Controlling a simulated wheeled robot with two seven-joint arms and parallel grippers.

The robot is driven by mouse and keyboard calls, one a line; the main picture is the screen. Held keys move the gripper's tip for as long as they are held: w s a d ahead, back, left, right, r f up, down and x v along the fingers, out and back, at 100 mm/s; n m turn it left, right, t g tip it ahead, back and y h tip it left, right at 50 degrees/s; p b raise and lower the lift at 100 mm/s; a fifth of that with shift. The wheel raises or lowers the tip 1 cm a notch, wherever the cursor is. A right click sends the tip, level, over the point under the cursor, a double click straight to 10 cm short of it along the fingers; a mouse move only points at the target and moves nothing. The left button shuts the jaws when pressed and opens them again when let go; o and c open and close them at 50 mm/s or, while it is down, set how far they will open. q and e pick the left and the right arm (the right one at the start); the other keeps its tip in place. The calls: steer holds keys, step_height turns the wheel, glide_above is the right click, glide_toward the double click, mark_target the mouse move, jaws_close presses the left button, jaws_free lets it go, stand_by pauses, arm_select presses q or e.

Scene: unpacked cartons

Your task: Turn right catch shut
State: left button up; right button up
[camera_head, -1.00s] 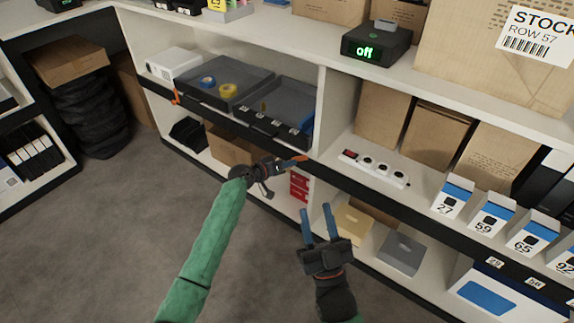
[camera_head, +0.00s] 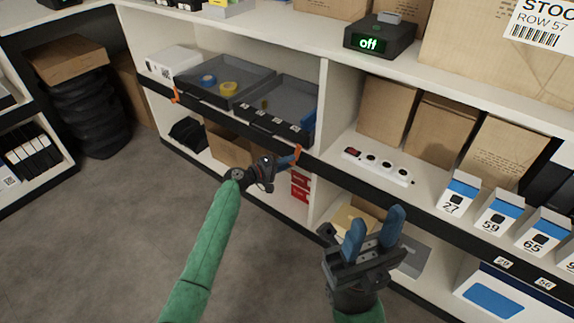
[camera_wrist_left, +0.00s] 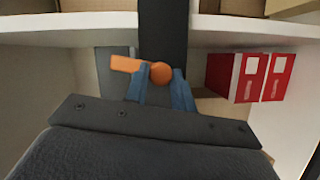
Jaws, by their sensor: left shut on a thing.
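The right catch (camera_head: 298,153) is a small orange lever on the dark front edge of the shelf, below the right grey tray (camera_head: 292,92). In the left wrist view, its lever (camera_wrist_left: 126,64) extends left from a round orange knob (camera_wrist_left: 161,72). My left gripper (camera_head: 292,160) is shut on the catch, its blue fingers on either side of it. The fingers partly hide the catch. My right gripper (camera_head: 376,217) is open and empty in front of the lower shelf. The left catch (camera_head: 175,95), also orange, stands upright at the left of the shelf edge.
Red boxes (camera_wrist_left: 248,77) stand below the shelf edge, close to the left gripper. A power strip (camera_head: 378,165) and cartons (camera_head: 388,110) lie to the right. The floor (camera_head: 110,230) at left is clear.

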arm_select(q)
steer(key=shift+a+f+n+t+h+b, duration=0.15)
steer(key=shift+n+t+h+b, duration=0.2)
steer(key=shift+n, duration=0.65)
steer(key=o, duration=1)
steer(key=v, duration=0.7)
steer(key=shift+s+a, duration=0.1)
steer(key=shift+a, duration=0.2)
